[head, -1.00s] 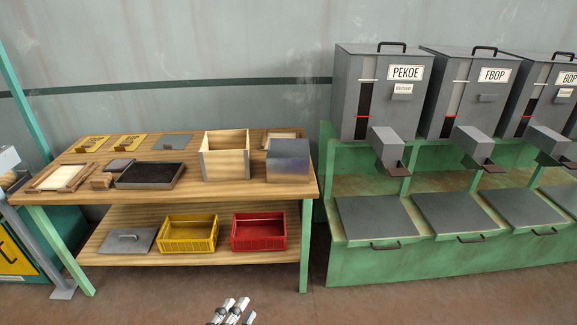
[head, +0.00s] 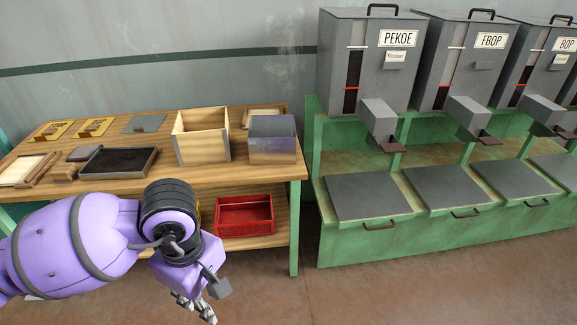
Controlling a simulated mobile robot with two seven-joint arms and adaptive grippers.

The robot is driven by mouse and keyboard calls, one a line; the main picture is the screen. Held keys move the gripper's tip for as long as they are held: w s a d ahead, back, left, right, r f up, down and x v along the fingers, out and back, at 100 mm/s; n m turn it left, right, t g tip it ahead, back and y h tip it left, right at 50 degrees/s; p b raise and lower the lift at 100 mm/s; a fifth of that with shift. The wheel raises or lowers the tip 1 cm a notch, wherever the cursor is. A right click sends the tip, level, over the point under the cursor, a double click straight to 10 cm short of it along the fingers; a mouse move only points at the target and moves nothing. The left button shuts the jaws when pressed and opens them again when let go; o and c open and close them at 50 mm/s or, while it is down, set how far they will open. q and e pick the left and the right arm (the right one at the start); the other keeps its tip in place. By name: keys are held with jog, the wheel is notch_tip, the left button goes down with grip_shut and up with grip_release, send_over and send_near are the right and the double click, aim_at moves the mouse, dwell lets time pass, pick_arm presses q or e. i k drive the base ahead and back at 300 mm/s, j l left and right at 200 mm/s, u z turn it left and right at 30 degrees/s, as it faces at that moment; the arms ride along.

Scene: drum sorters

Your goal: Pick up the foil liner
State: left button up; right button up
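The foil liner (head: 272,139) appears to be the shiny silver box standing at the right end of the wooden tabletop, just right of an open wooden box. My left arm comes in from the left, in front of the table. My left gripper (head: 205,298) points down, low in front of the lower shelf and well below and left of the liner. Its fingers look spread, with nothing between them. My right gripper is out of view.
The open wooden box (head: 201,138) stands close beside the liner. A dark tray (head: 118,163) lies further left. A red crate (head: 244,215) sits on the lower shelf. Grey sorter bins with a green frame (head: 307,150) stand to the right, across a narrow gap.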

aim_at(272, 139)
jog(key=i+j+z, duration=0.75)
jog(key=i, duration=0.15)
jog(key=i+j+z, duration=0.55)
jog(key=j, duration=0.2)
jog(key=j+z, duration=0.25)
jog(key=j, duration=0.15)
jog(key=i+j+z, duration=0.25)
jog(key=j, duration=0.2)
jog(key=j+z, duration=0.25)
jog(key=j, duration=0.25)
